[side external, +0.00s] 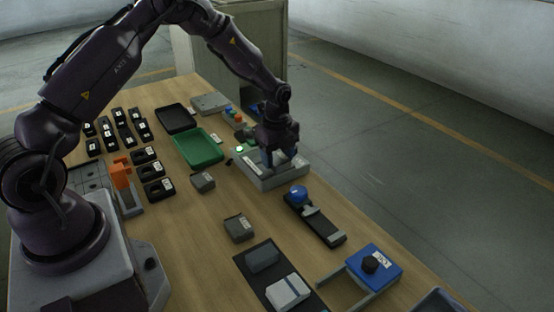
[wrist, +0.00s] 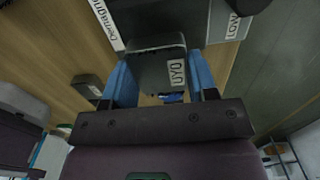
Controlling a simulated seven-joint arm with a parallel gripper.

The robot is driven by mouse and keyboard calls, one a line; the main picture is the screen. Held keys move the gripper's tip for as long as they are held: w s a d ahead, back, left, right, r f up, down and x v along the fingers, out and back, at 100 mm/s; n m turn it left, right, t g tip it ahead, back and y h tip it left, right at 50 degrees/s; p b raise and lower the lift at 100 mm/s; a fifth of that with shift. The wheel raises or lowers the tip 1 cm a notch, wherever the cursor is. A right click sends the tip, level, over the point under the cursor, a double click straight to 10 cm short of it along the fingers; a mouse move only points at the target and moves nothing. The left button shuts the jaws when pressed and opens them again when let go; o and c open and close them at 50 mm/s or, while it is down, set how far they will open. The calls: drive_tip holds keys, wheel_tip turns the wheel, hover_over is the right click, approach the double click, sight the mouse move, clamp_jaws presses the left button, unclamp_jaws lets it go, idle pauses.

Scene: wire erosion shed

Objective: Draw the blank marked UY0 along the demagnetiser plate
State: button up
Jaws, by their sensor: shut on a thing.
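The blank marked UY0 (wrist: 160,72) is a dark grey block with a white label in the wrist view. My gripper (wrist: 162,82) is shut on it, a blue finger at each side. In the side external view my gripper (side external: 280,158) is over the demagnetiser plate (side external: 272,182), a flat grey unit with pale labels and a lit green lamp at its left corner. The plate (wrist: 188,20) also shows in the wrist view beyond the blank, partly labelled "Demagn". The fingers hide the blank in the side view. I cannot tell whether it touches the plate.
Two other grey labelled blocks (side external: 203,182) (side external: 240,228) stand on the wooden table. A green tray (side external: 198,148) lies left of the plate. A dark fixture with a blue knob (side external: 299,194) is close in front. Bare wood lies left of that fixture.

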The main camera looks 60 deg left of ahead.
drive_tip(key=shift+r, duration=3)
drive_tip(key=shift+a, duration=0.15)
